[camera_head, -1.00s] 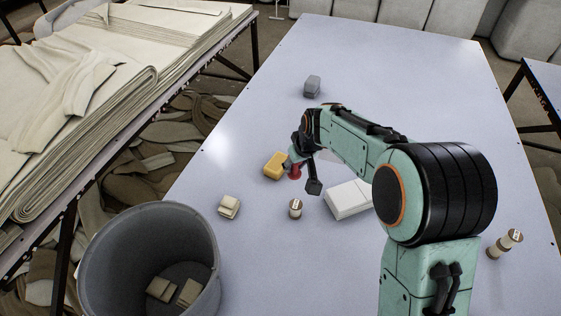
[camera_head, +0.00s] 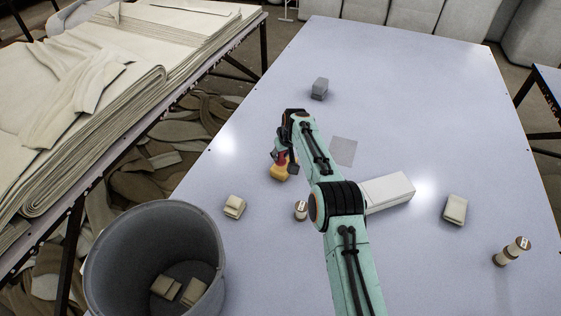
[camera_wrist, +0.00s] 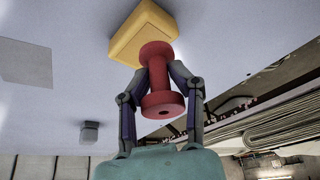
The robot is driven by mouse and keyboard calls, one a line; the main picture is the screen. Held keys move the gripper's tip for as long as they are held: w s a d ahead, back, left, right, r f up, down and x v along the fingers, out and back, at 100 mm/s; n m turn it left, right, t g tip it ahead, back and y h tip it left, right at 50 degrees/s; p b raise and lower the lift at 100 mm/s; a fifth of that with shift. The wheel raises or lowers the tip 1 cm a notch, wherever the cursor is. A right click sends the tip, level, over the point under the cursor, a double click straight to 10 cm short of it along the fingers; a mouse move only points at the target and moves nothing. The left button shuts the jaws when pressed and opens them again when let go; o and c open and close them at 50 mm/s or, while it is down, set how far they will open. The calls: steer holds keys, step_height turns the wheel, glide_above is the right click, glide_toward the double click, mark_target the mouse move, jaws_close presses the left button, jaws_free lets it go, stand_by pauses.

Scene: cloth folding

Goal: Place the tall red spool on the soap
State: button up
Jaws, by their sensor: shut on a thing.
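The yellow soap (camera_head: 284,172) lies on the table, partly hidden by my arm in the head view. It also shows at the top of the wrist view (camera_wrist: 132,40). The tall red spool (camera_wrist: 160,88), with a flange at each end, is held between the two fingers of my gripper (camera_wrist: 158,72). In the wrist view the spool's far end overlaps the soap's near edge. In the head view the spool (camera_head: 282,160) shows as a small red patch at the soap. I cannot tell whether spool and soap touch.
A white box (camera_head: 390,190), a grey block (camera_head: 319,88), a small spool (camera_head: 301,210), beige folded cloths (camera_head: 234,206) (camera_head: 455,209) and a brown-ended spool (camera_head: 512,250) stand on the table. A grey bin (camera_head: 150,235) is at the front left. The table's far right is clear.

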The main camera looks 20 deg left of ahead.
mark_target(282, 160)
steer(key=shift+w+a+f, duration=0.15)
steer(key=shift+w+f, duration=0.05)
steer(key=shift+f, duration=1.6)
steer(key=shift+f, duration=0.2)
steer(key=o, duration=1.1)
steer(key=shift+r, duration=0.1)
steer(key=shift+s+r, duration=0.1)
steer(key=shift+r, duration=0.45)
steer(key=v, duration=1.1)
